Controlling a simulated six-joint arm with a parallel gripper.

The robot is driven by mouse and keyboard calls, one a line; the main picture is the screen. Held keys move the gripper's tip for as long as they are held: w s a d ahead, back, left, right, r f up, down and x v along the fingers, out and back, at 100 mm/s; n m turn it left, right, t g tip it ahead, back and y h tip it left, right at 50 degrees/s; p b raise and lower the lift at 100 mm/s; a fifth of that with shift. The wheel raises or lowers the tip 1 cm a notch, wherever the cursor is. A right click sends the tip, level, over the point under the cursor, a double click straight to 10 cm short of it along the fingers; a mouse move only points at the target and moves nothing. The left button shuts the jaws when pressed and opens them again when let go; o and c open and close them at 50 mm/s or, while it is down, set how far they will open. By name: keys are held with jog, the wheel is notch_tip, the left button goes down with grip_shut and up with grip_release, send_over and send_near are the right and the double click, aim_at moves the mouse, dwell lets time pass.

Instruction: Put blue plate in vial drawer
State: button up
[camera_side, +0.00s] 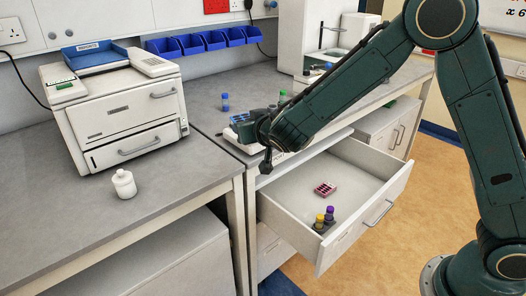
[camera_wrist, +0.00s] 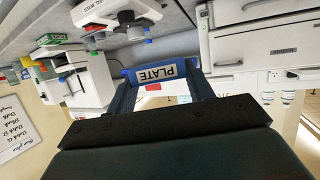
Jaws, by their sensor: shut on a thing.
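My gripper (camera_wrist: 160,77) is shut on the blue plate (camera_wrist: 160,71), which carries a white label reading PLATE. The plate lies across between the two fingers in the wrist view, where the room looks upside down. In the side view my gripper (camera_side: 263,138) is at the bench's front edge, above and left of the open drawer (camera_side: 375,205); the plate is hard to make out there. The drawer is pulled well out. It holds a small pink rack (camera_side: 325,188) near its middle and capped vials (camera_side: 325,217) in a dark holder at the near corner.
A white machine (camera_side: 125,110) with a blue tray (camera_side: 95,57) on top stands on the left bench. A white bottle (camera_side: 124,184) stands before it. Much of the drawer floor is clear.

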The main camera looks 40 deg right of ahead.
jog(key=w+a+r, duration=0.3)
jog(key=w+a, duration=0.4)
jog(key=a, duration=0.1)
notch_tip(320, 180, up, 3)
jog(key=n+y, duration=0.1)
send_over(177, 179)
jog(key=shift+w+d+r, duration=0.1)
jog(key=shift+r, duration=0.05)
notch_tip(177, 179, down, 20)
jog(key=shift+r, duration=0.2)
dwell(0.9)
jog(key=shift+f, duration=0.15)
jog(key=o, duration=1)
